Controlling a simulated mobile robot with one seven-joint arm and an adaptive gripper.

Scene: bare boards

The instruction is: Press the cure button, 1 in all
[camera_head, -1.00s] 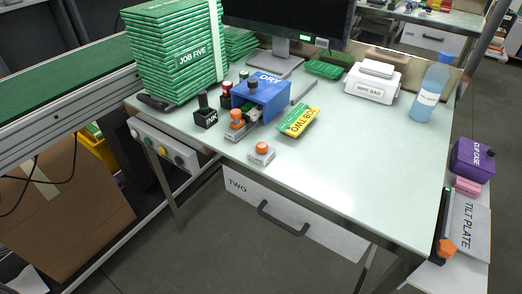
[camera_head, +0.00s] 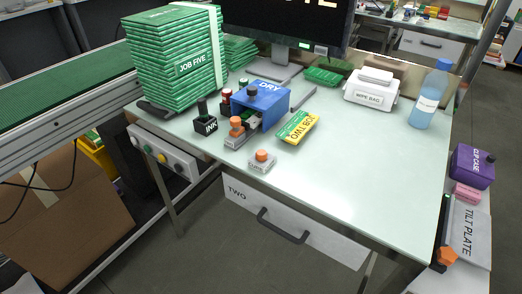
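No button with a readable cure label shows in the head view. A small white block with an orange knob on top (camera_head: 262,161) stands alone near the front edge of the pale table. A second orange-knobbed piece (camera_head: 236,130) stands beside the blue box marked DRY (camera_head: 262,100). A control panel (camera_head: 160,152) with several coloured round buttons is mounted below the table's left front edge. Its lettering is too small to read. My gripper is not in view.
Stacked green JOB FIVE boards (camera_head: 182,60) stand at the table's back left. The yellow-green JOB TWO board (camera_head: 298,127) lies mid-table. A black stamp-like item (camera_head: 206,121), white wipe box (camera_head: 371,90) and blue bottle (camera_head: 429,95) stand around. The table's front right is clear.

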